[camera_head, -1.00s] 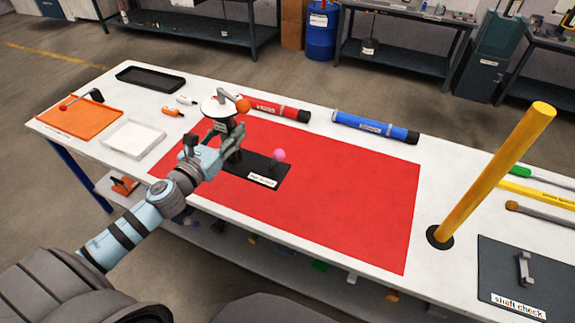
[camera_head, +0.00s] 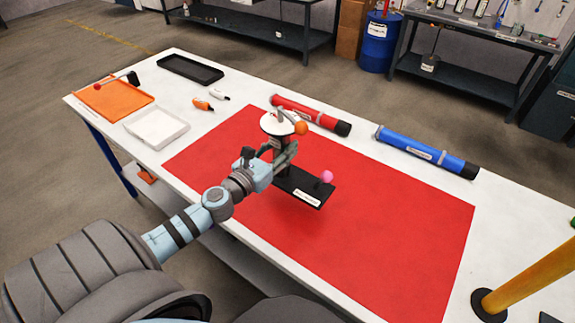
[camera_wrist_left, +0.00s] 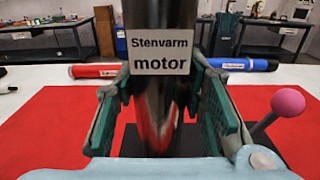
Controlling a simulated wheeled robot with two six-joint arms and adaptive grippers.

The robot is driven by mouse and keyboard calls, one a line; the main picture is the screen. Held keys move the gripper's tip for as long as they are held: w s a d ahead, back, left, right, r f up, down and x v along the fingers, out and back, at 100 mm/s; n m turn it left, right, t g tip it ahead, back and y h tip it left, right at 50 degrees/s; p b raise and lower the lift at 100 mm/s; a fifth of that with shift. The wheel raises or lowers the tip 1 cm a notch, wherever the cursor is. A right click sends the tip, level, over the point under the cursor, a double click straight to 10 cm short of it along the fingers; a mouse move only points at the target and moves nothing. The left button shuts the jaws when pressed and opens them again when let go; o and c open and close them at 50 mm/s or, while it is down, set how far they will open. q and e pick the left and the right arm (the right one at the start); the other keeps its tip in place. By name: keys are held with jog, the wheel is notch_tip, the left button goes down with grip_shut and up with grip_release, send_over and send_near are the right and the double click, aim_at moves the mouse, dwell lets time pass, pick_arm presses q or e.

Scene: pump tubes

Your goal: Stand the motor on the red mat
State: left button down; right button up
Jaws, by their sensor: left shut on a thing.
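The motor (camera_head: 281,160) is an upright black cylinder with a white disc and an orange ball on top. My left gripper (camera_head: 284,150) is shut on its body from the left side. In the left wrist view the motor (camera_wrist_left: 160,115) shows a "Stenvarm motor" label between the green fingers. A black plate (camera_head: 300,187) with a pink-ball lever sits at the motor's foot, over the left part of the red mat (camera_head: 390,225). The motor's lower end is partly hidden, and I cannot tell whether it touches the plate or the mat. My right gripper is not in view.
A red tube (camera_head: 310,114) and a blue tube (camera_head: 425,152) lie along the mat's far edge. An orange tray (camera_head: 115,102), a white tray (camera_head: 157,130) and a black tray (camera_head: 190,69) lie at the left. A yellow post (camera_head: 530,280) stands at lower right. The mat's right side is bare.

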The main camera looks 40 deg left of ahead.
aim_at(277, 177)
pick_arm(q)
jog(key=f, duration=0.1)
jog(key=f+b, duration=0.1)
jog(key=f, duration=0.1)
jog(key=f+b, duration=0.1)
jog(key=f, duration=0.1)
jog(key=shift+w, duration=0.25)
jog(key=shift+w+f+b, duration=0.2)
jog(key=shift+f+b, duration=0.15)
jog(key=shift+b, duration=0.05)
jog(key=f+b, duration=0.3)
jog(key=shift+s+f+b, duration=0.2)
jog(key=shift+f+b, duration=0.15)
jog(key=shift+f, duration=0.05)
jog(key=shift+r, duration=0.15)
jog(key=shift+w, duration=0.1)
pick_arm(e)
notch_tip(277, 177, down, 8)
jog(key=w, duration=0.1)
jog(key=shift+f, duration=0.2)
pick_arm(q)
jog(key=c, duration=1.4)
grip_release()
jog(key=shift+f, duration=0.2)
jog(key=shift+c, duration=0.2)
jog(key=o, duration=0.4)
jog(key=shift+c, duration=0.2)
jog(key=shift+o, duration=0.2)
jog(key=shift+r, duration=0.1)
jog(key=shift+r, duration=0.1)
